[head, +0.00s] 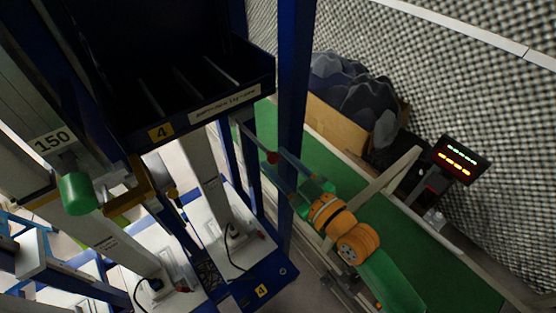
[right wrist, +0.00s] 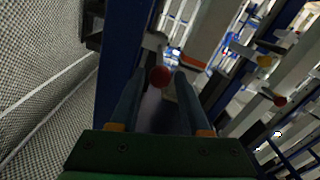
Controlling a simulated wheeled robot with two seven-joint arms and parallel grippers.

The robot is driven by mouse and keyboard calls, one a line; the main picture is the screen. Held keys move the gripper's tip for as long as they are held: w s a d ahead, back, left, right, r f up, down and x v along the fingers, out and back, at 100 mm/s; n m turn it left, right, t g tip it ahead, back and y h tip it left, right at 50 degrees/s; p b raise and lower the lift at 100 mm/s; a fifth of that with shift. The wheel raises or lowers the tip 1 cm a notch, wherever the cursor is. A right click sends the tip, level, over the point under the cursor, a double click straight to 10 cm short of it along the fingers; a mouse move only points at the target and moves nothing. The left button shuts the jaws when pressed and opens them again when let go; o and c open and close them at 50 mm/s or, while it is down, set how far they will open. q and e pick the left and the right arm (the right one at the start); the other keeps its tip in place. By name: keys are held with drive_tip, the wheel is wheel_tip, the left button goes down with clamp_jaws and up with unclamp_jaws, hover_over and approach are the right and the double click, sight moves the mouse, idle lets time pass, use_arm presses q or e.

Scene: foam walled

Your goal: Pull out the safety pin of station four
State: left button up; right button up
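The safety pin's round red knob (head: 271,157) is on the blue frame of station four, marked by a yellow "4" label (head: 160,132). My right gripper (head: 274,163) reaches up to it from the lower right. In the right wrist view the red knob (right wrist: 159,76) shows between the two fingertips, with a narrow gap on each side. The fingers are open and not closed on it. The pin's shaft is mostly hidden behind the knob.
A blue upright post (head: 292,90) stands close beside my right gripper. A dark bin (head: 200,85) is above. A green conveyor (head: 430,255) and a cardboard box (head: 335,130) lie to the right.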

drive_tip(key=shift+s+d, duration=0.1)
drive_tip(key=b+v, duration=0.1)
drive_tip(key=v, duration=0.6)
drive_tip(key=shift+b, duration=0.3)
